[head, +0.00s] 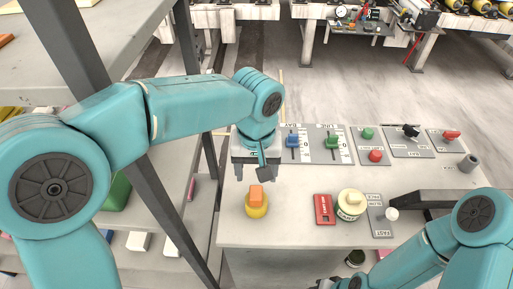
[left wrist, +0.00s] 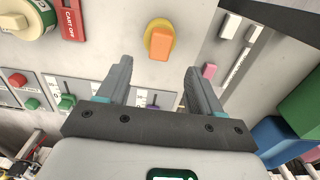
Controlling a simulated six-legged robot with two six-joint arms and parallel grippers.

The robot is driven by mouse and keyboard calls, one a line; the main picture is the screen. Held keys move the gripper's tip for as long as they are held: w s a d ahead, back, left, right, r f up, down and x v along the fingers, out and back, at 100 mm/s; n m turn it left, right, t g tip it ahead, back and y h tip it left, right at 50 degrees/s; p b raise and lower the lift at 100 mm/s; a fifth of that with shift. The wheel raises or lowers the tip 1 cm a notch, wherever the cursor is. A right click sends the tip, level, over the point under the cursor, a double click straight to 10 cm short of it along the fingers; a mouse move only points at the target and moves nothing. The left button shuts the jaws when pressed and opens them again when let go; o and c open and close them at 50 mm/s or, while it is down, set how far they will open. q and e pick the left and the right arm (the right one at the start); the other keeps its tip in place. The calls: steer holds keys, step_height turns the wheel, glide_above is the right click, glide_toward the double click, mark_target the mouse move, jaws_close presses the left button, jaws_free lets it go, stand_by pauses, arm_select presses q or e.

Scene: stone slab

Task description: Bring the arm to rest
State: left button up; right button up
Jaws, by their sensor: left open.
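My left arm reaches in from the left in the head view, and its gripper (head: 250,172) hangs over the left part of the stone slab (head: 285,235). The gripper is open, and in the left wrist view nothing is between its fingers (left wrist: 158,82). An orange knob on a yellow round base (head: 256,203) stands just in front of the gripper, apart from it. The knob (left wrist: 159,41) shows beyond the fingertips in the left wrist view. My right arm (head: 455,235) comes in at the lower right; its gripper end is too cut off at the bottom edge to read.
A blue slider (head: 293,141), a green slider (head: 332,143), a red button (head: 376,156) and levers line the slab's back. A red plate (head: 324,209), a cream dial (head: 350,206) and a white-tipped switch (head: 392,214) sit right of the knob. Shelving (head: 90,75) stands left.

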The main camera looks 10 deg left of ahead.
arm_select(q)
step_height(320, 180, up, 9)
steer(key=shift+f, duration=0.2)
